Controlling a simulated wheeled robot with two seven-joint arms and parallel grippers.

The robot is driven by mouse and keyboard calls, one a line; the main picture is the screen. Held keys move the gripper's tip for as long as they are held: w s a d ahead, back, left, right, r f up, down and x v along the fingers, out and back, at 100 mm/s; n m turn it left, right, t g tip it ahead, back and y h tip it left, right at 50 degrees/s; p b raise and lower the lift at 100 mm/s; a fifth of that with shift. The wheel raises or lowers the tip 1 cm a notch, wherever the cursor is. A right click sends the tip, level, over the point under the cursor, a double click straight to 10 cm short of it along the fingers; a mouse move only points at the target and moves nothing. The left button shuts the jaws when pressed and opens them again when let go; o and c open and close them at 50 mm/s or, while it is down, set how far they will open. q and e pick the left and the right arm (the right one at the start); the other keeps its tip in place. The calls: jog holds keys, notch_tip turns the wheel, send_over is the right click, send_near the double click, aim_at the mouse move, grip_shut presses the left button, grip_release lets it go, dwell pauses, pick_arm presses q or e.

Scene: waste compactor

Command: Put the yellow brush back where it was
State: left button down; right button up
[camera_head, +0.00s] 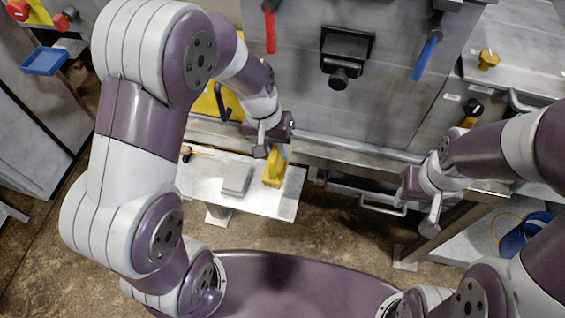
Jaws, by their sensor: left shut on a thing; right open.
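The yellow brush (274,168) is at the right part of a low light-grey bench (287,205). My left gripper (272,147) is right above it and shut on it, with its fingers at the top of the brush. The gripper hides part of the brush, and I cannot tell whether the brush touches the bench. My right gripper (422,205) is open and empty, off to the right in front of the machine.
A grey block (236,179) sits on the bench left of the brush. The steel machine (300,95) stands behind, with a red handle (270,30) and a blue handle (425,58). A blue bucket (520,238) is at the lower right. Open floor lies in front of the bench.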

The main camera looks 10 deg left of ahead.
pick_arm(q)
jog(key=f, duration=0.2)
jog(key=s+f, duration=0.1)
jog(key=f, duration=0.1)
jog(key=shift+s+f+b, duration=0.2)
jog(key=shift+f+b, duration=0.1)
jog(key=shift+f, duration=0.1)
jog(key=f, duration=0.4)
jog(key=shift+w+b, duration=0.25)
jog(key=shift+b, duration=0.05)
pick_arm(e)
jog(key=shift+s+f, duration=0.5)
pick_arm(q)
jog(key=shift+s, duration=0.1)
jog(key=shift+f, duration=0.25)
jog(key=c, duration=1)
grip_release()
jog(key=shift+r, duration=0.1)
jog(key=shift+o, duration=0.2)
pick_arm(e)
jog(key=shift+f, duration=0.15)
